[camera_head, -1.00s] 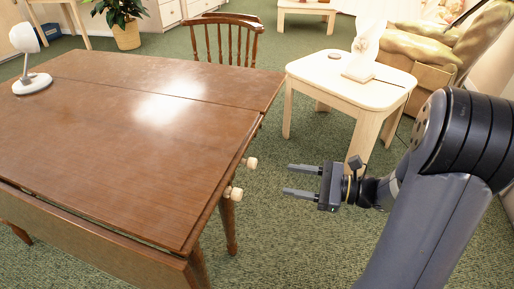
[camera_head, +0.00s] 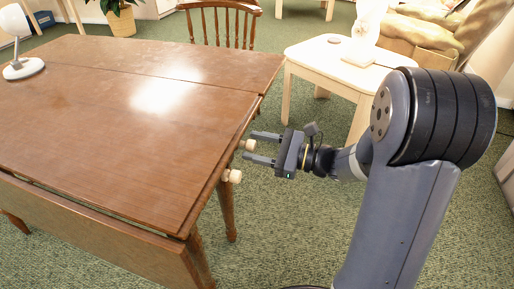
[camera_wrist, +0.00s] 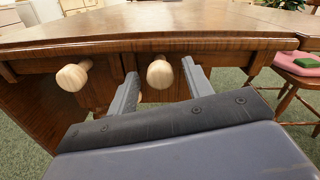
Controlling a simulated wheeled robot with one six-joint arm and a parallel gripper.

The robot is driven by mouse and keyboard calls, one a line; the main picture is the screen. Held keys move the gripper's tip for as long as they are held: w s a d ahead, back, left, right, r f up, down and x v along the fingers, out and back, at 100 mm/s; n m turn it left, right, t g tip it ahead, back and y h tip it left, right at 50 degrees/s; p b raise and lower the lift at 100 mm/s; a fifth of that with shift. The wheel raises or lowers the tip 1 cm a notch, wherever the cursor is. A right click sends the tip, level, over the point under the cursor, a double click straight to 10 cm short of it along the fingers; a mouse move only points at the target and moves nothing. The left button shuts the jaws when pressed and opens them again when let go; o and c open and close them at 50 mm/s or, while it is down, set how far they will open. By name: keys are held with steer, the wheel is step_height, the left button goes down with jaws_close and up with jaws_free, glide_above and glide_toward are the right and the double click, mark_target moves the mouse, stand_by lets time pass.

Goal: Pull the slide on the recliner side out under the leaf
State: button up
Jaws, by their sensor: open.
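The brown wooden table (camera_head: 120,110) has two pale round knobs on its near right end, the slide pulls. The far knob (camera_head: 249,146) sits closer to the chair; the near knob (camera_head: 233,176) sits closer to the hanging leaf (camera_head: 95,225). My gripper (camera_head: 249,145) is open at the table end, its fingers on either side of the far knob. In the wrist view that knob (camera_wrist: 160,73) lies between the two fingertips, and the other knob (camera_wrist: 73,76) is outside to the left. I cannot tell whether a finger touches the knob. Both slides are in.
A wooden chair (camera_head: 218,20) stands behind the table. A white lamp (camera_head: 22,66) stands on the table. Green carpet lies clear right of the table end.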

steer(key=shift+a, duration=0.15)
jaws_close()
stand_by(0.5)
